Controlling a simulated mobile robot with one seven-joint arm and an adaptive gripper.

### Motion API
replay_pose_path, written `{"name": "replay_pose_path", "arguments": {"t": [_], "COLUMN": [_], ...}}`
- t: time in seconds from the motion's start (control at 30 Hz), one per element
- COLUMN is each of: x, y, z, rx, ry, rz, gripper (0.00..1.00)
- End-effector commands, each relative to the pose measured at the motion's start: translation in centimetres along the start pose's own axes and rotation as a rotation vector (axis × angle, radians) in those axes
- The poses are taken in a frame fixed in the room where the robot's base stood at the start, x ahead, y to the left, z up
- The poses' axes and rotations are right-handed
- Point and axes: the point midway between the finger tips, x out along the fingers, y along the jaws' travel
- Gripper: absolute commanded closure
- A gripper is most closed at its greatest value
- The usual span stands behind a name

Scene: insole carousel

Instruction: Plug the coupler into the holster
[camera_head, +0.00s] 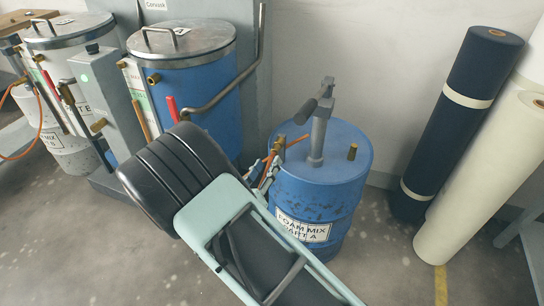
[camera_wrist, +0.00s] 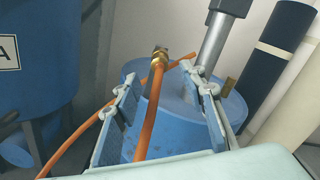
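The brass coupler (camera_wrist: 157,60) shows in the wrist view on the end of an orange hose (camera_wrist: 152,110). It points away from me, above and beyond the blue drum's near rim in the picture. My gripper (camera_wrist: 164,84) has its two fingers wide apart, one on each side of the hose, with clear gaps. The coupler appears just past the fingertips, and I see no finger touching it. In the head view my gripper (camera_head: 268,170) is beside the left of the drum, and the coupler is small there. I cannot clearly identify the holster in either view.
Lidded tanks (camera_head: 200,90) stand at the left. Dark (camera_head: 452,120) and cream (camera_head: 490,170) rolls lean at the right. Bare floor lies in front.

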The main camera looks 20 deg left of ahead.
Motion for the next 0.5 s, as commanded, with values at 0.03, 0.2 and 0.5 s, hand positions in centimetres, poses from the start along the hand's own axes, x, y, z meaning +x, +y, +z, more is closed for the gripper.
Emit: {"name": "replay_pose_path", "arguments": {"t": [0.03, 0.2, 0.5], "x": [-1.2, -4.2, -6.1], "y": [0.1, 0.0, -0.1], "z": [0.1, 0.1, 0.0], "rx": [-0.001, -0.001, -0.001], "ry": [-0.001, -0.002, -0.001], "rz": [0.004, 0.001, -0.002], "gripper": [0.62, 0.62, 0.62]}}
